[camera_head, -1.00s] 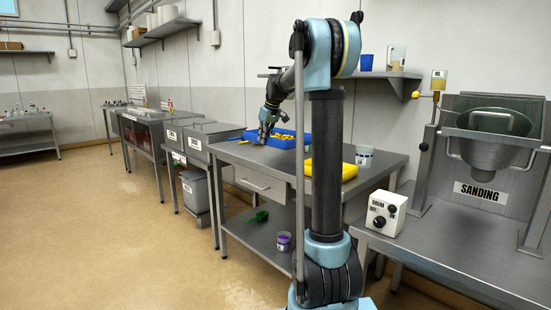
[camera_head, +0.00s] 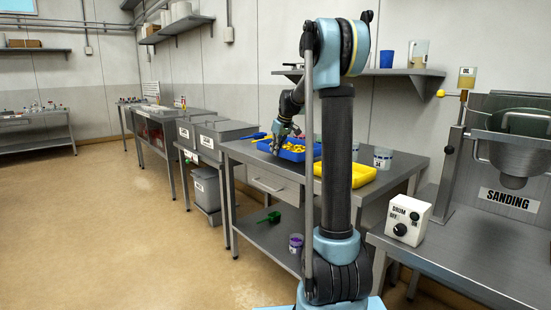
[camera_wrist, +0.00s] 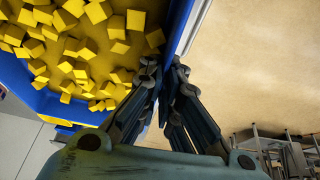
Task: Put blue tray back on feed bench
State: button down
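The blue tray (camera_head: 293,156) is at the front edge of the steel bench in the head view, holding yellow cubes. My gripper (camera_head: 275,151) is at its left front corner. In the wrist view, the blue tray (camera_wrist: 184,22) fills the upper left, with many loose yellow cubes inside. My gripper (camera_wrist: 166,82) straddles its wall, one finger inside and one outside, and looks closed on it. Whether the tray's base touches the bench cannot be told.
A yellow tray (camera_head: 362,176) and a white labelled cup (camera_head: 382,158) stand to the right on the bench (camera_head: 400,180). Grey bins (camera_head: 215,134) stand left of it. A green scoop (camera_head: 270,217) and a purple-filled cup (camera_head: 296,243) are on the lower shelf. The left floor is clear.

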jog(key=shift+f, duration=1.6)
jog(key=c, duration=1.8)
grip_release()
jog(key=shift+s, duration=0.1)
jog(key=v, duration=1.2)
jog(key=s+d+f+m, duration=0.1)
jog(key=s+f, duration=0.2)
jog(key=s, duration=0.6)
jog(key=s+d+f+m+h, duration=0.1)
jog(key=s+f, duration=0.1)
jog(key=s, duration=0.6)
jog(key=s+d+f+m, duration=0.1)
jog(key=s+f+m, duration=0.15)
jog(key=s, duration=0.65)
jog(key=s+d+f+m+g+h, duration=0.1)
jog(key=s+d+f+m, duration=0.1)
jog(key=s+f, duration=1.5)
jog(key=s, duration=0.3)
jog(key=shift+s+f+g, duration=0.2)
jog(key=shift+s+g, duration=0.05)
jog(key=shift+g, duration=0.05)
